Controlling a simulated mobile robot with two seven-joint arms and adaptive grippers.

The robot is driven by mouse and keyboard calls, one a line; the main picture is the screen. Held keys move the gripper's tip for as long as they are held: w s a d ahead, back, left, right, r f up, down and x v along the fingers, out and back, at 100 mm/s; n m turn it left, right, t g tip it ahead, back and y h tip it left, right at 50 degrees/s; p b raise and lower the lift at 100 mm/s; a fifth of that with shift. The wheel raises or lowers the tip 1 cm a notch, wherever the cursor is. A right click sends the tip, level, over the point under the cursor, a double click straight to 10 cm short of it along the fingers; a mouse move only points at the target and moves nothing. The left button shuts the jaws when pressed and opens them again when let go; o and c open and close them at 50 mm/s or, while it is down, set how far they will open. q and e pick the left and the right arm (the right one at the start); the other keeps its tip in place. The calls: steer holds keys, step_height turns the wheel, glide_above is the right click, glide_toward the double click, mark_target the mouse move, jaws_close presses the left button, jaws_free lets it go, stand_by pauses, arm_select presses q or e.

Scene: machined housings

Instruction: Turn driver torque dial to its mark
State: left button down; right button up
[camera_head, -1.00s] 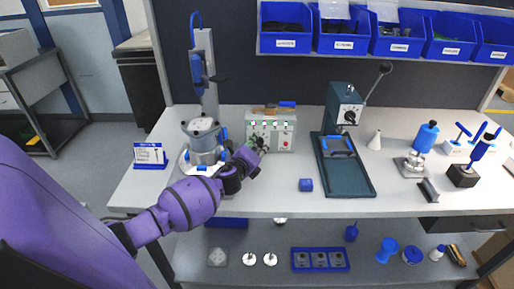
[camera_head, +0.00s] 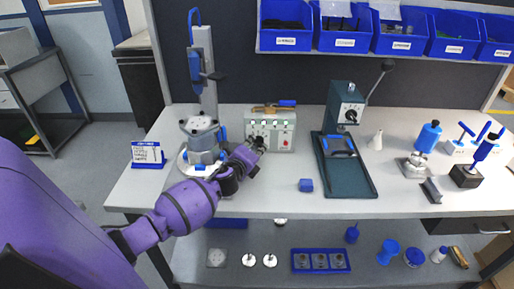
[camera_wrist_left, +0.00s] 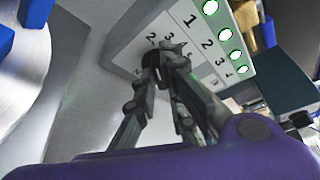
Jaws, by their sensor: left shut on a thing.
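The driver control box (camera_head: 285,139) is a pale grey box with a row of lit round lamps, standing at the back of the bench. In the left wrist view its front face (camera_wrist_left: 200,42) carries large numbers beside the lamps and a ring of smaller numbers around the torque dial. My left gripper (camera_head: 259,144) is at the left part of that face. In the left wrist view its fingertips (camera_wrist_left: 166,58) are closed together on the dial, inside the number ring. The fingers hide the dial itself, so I cannot read its pointer or mark. My right gripper is not in view.
A driver with a blue handle (camera_head: 287,103) lies on top of the box. A grey housing (camera_head: 201,140) on a stand is close left of my gripper. The front bench middle is clear.

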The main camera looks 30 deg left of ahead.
arm_select(q)
steer(key=c, duration=1.8)
jaws_free()
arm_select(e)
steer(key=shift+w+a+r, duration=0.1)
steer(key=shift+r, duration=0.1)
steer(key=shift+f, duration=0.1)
arm_select(q)
steer(key=v, duration=1.2)
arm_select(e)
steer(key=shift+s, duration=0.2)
